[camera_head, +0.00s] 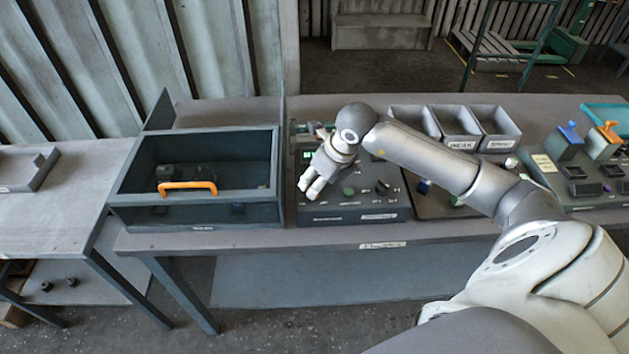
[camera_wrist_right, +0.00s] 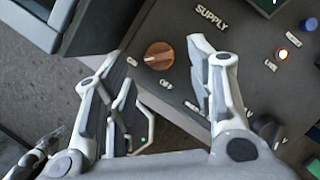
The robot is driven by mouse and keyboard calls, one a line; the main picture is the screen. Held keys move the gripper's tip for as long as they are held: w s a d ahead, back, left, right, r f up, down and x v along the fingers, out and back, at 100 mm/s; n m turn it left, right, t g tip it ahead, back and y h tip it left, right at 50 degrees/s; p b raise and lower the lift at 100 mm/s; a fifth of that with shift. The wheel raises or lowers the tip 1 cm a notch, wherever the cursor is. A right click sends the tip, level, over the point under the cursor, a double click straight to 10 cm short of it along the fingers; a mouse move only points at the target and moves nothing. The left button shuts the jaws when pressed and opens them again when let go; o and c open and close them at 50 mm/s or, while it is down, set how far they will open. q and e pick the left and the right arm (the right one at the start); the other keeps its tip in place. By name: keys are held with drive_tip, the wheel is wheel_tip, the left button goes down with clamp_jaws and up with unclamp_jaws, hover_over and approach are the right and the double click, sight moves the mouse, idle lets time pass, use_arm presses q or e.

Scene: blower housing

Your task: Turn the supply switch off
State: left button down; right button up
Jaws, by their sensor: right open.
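The supply switch is an orange-brown round knob (camera_wrist_right: 159,55) on a dark panel under the word SUPPLY in the right wrist view. A pale mark on the knob faces left, towards a small label too blurred to read surely. My right gripper (camera_wrist_right: 152,52) is open, with one finger on each side of the knob; I cannot tell whether either finger touches it. In the head view my right gripper (camera_head: 311,187) is over the left part of the control box (camera_head: 345,211), and the knob cannot be made out there. My left gripper is not in view.
Left of the control box stands a dark open-topped case (camera_head: 193,213) with an orange handle (camera_head: 187,187). Labelled bins (camera_head: 457,124) and further switch boxes stand to the right.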

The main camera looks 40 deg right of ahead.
drive_tip(key=shift+p+x, duration=0.3)
drive_tip(key=shift+x, duration=1.55)
drive_tip(key=c, duration=1)
drive_tip(key=shift+f+n+b, duration=0.1)
drive_tip(key=shift+n+b, duration=0.3)
drive_tip(key=shift+b, duration=0.25)
drive_tip(key=n+y+b, duration=0.1)
drive_tip(key=n+b, duration=0.2)
drive_tip(key=b, duration=0.1)
drive_tip(key=n+g+y+b, duration=0.1)
drive_tip(key=n+b, duration=0.3)
drive_tip(key=shift+w+d+y+b, duration=0.15)
drive_tip(key=shift+w+y+b, duration=0.05)
drive_tip(key=shift+y+b, duration=0.15)
drive_tip(key=n+g+b, duration=0.1)
drive_tip(key=n, duration=0.1)
drive_tip(key=n+g+b, duration=0.1)
drive_tip(key=n+b, duration=0.1)
drive_tip(key=n, duration=0.1)
drive_tip(key=shift+w+y, duration=0.1)
drive_tip(key=shift+y, duration=0.25)
drive_tip(key=n+g+b, duration=0.2)
drive_tip(key=n, duration=0.3)
drive_tip(key=shift+w, duration=0.1)
drive_tip(key=shift+b, duration=0.35)
